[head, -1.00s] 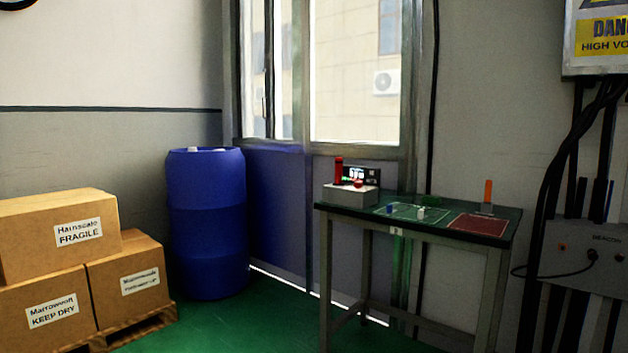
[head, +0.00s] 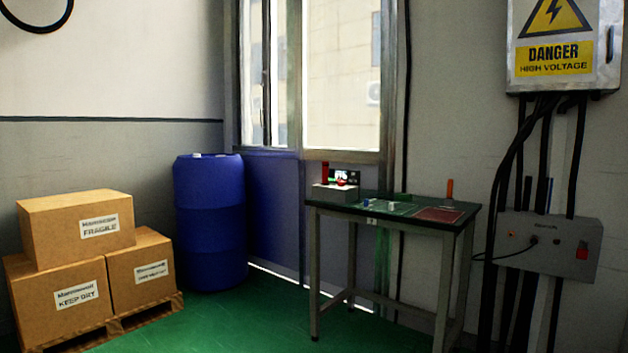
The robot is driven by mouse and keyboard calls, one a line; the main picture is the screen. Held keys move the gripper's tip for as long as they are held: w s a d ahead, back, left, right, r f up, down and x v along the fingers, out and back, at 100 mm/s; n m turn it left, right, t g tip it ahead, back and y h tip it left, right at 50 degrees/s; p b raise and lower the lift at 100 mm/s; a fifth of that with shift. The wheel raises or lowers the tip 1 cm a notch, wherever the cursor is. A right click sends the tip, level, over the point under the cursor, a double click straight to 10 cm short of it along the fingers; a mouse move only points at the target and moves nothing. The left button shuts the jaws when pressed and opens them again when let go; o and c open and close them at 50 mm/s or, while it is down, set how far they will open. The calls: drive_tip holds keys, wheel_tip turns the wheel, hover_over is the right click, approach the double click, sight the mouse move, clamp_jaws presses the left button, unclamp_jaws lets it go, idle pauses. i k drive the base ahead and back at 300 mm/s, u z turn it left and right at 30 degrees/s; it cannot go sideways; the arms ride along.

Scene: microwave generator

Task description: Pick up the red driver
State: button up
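The work table (head: 398,224) stands by the window, right of the middle of the head view. A small upright red object (head: 325,172) stands at the grey box on its left end. An upright orange-red handle (head: 450,188) stands at the back right of the top. Both are small, and I cannot tell for certain which is the red driver. My gripper is not in view.
A grey box (head: 335,193) with a small display, small pieces and a red mat (head: 439,215) are on the table. A blue barrel (head: 210,225), stacked cartons (head: 80,225) and a cabled control box (head: 550,243) stand around. Green floor (head: 255,320) is clear in front.

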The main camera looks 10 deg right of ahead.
sight(324, 164)
drive_tip(key=z, duration=0.25)
drive_tip(key=i, duration=0.95)
drive_tip(key=u, duration=0.25)
